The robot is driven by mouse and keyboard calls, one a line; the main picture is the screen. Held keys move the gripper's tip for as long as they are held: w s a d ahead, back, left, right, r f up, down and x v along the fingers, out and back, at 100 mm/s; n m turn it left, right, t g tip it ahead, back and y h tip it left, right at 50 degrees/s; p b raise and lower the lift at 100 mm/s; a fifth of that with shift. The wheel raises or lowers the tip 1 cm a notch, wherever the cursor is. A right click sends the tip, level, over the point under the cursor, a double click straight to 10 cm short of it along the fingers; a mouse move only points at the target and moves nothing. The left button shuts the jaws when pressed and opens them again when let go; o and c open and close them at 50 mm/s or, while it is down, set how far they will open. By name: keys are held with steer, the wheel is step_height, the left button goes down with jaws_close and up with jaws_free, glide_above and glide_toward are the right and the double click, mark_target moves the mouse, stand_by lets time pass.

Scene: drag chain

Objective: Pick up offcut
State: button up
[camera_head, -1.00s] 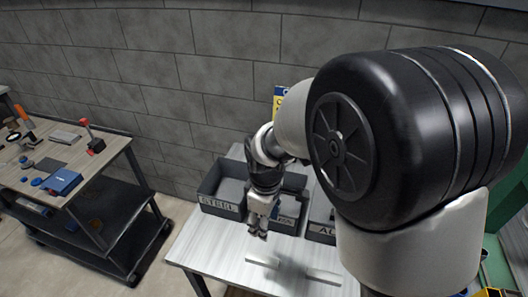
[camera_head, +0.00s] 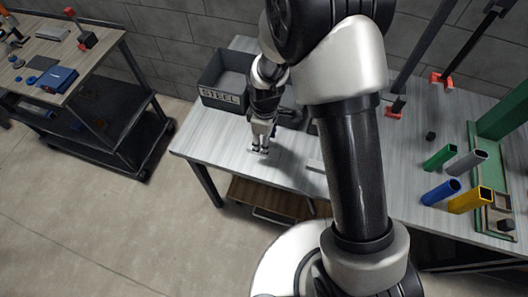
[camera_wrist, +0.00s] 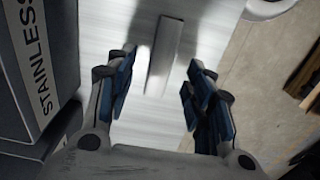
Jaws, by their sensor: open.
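The offcut (camera_wrist: 164,55) is a short, straight grey metal bar on the pale table, seen in the wrist view beyond and between my fingertips. In the head view only a small end of a light bar (camera_head: 315,165) shows beside my arm, which hides the rest. My gripper (camera_head: 258,150) points down over the table in front of the bins. In the wrist view my gripper (camera_wrist: 160,75) is open, its blue-padded fingers spread on either side of the bar's line, with nothing held. I cannot tell the exact height above the bar.
A dark bin marked STEEL (camera_head: 222,97) stands behind my gripper. A bin marked STAINLESS (camera_wrist: 38,70) is close on the left in the wrist view. A separate cart (camera_head: 85,85) is at left.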

mark_target(274, 154)
step_height(274, 154, down, 5)
steer(key=shift+s+a+f+b, duration=0.1)
steer(key=shift+a+f+b, duration=0.1)
steer(key=shift+b, duration=0.95)
steer(key=shift+r, duration=0.1)
steer(key=shift+c, duration=0.4)
jaws_close()
